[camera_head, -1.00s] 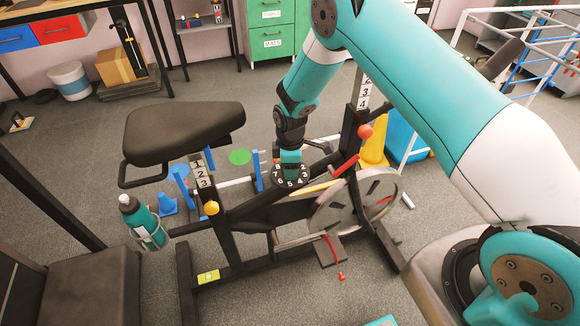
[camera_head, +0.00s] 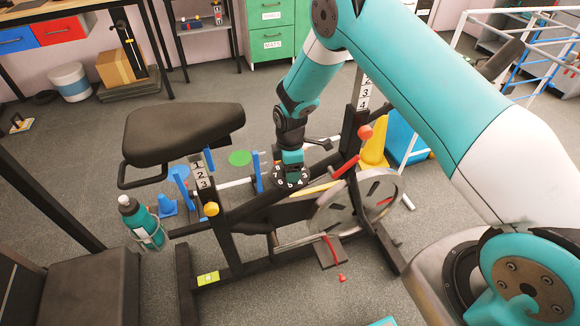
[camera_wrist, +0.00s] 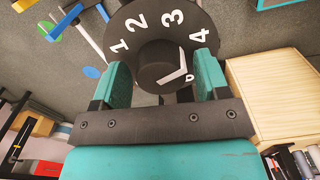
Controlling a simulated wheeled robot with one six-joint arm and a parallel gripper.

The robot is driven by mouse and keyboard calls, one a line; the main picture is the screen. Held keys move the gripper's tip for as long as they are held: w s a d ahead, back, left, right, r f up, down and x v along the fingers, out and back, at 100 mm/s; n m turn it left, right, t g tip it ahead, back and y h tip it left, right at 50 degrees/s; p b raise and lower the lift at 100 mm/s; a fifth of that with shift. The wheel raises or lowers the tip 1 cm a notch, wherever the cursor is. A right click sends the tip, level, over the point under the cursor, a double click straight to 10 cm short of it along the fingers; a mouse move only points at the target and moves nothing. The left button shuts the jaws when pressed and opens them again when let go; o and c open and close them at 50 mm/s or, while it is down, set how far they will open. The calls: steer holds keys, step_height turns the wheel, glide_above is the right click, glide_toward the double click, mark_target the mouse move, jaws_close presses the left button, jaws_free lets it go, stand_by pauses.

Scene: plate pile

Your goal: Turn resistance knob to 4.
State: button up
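The resistance knob (camera_wrist: 155,66) is a black cylinder with a white pointer mark, on a round black dial (camera_wrist: 124,28) with white numbers. In the wrist view 1, 2, 3 and 4 show clearly. The pointer lies toward the right side, near the 4; its exact reading is hard to tell. In the head view my gripper (camera_head: 293,168) comes down on the dial, hiding the knob and some numbers.
The dial is on an exercise bike with a black saddle (camera_head: 185,128), a metal flywheel (camera_head: 357,204) and a teal bottle (camera_head: 141,224). A yellow cone (camera_head: 374,150) and a red-ended lever (camera_head: 346,166) are close to the right of my arm. Open floor lies in front.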

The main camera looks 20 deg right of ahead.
stand_by(0.3)
step_height(320, 180, up, 17)
steer(key=shift+r, duration=0.2)
stand_by(0.5)
steer(key=s+a+r+m+y+p, duration=0.35)
steer(key=s+r+m+p, duration=0.3)
steer(key=s+r, duration=1.45)
steer(key=s+r+m, duration=0.1)
steer(key=s, duration=0.2)
steer(key=s+r+m, duration=0.1)
steer(key=s, duration=0.2)
steer(key=s+a+r+m, duration=0.1)
steer(key=s, duration=0.3)
steer(key=shift+r+y+p, duration=0.15)
steer(key=shift+y+p, duration=0.15)
steer(key=shift+y, duration=0.05)
steer(key=shift+w, duration=0.1)
